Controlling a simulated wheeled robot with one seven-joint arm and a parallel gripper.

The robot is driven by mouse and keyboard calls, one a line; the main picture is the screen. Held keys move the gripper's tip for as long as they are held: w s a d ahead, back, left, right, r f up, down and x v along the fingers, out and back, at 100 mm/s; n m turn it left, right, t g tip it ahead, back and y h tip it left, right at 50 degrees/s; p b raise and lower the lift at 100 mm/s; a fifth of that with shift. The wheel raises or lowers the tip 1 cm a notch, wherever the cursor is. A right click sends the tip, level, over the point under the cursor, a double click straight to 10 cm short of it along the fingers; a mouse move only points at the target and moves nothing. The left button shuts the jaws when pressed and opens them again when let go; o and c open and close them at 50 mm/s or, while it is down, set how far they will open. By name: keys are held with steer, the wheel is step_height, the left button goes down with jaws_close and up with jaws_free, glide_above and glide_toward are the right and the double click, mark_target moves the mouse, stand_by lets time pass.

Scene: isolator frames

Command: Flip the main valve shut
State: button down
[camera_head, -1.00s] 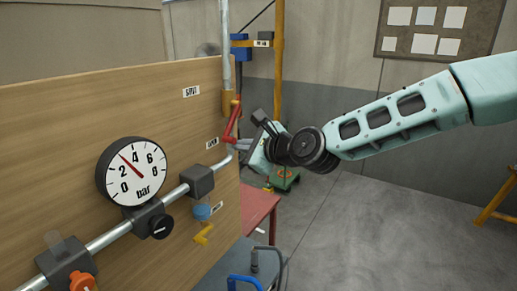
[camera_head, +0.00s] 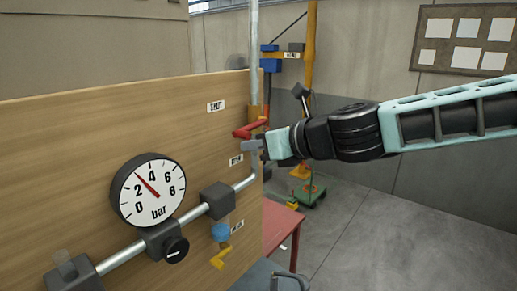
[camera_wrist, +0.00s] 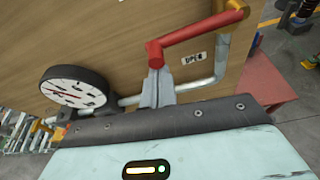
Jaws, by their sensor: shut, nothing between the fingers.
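The main valve's red lever (camera_head: 250,130) is mounted on the vertical pipe at the panel's right edge. Its free end points left, between the upper label plate (camera_head: 215,106) and the lower one (camera_head: 236,160). In the wrist view the red lever (camera_wrist: 195,35) runs from the yellow pivot at upper right to a round red end. My gripper (camera_head: 247,146) is shut and empty, just below the lever's free end. In the wrist view its fingertips (camera_wrist: 155,78) meet that red end or sit right against it; exact contact is unclear.
A pressure gauge (camera_head: 148,190) reads about 3 bar. A pipe with dark blocks, a black knob (camera_head: 175,249) and a blue-and-yellow valve (camera_head: 220,232) runs below. A red table (camera_head: 277,222) stands behind the panel's right edge. Open floor lies to the right.

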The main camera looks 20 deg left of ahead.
steer(key=shift+r, duration=0.6)
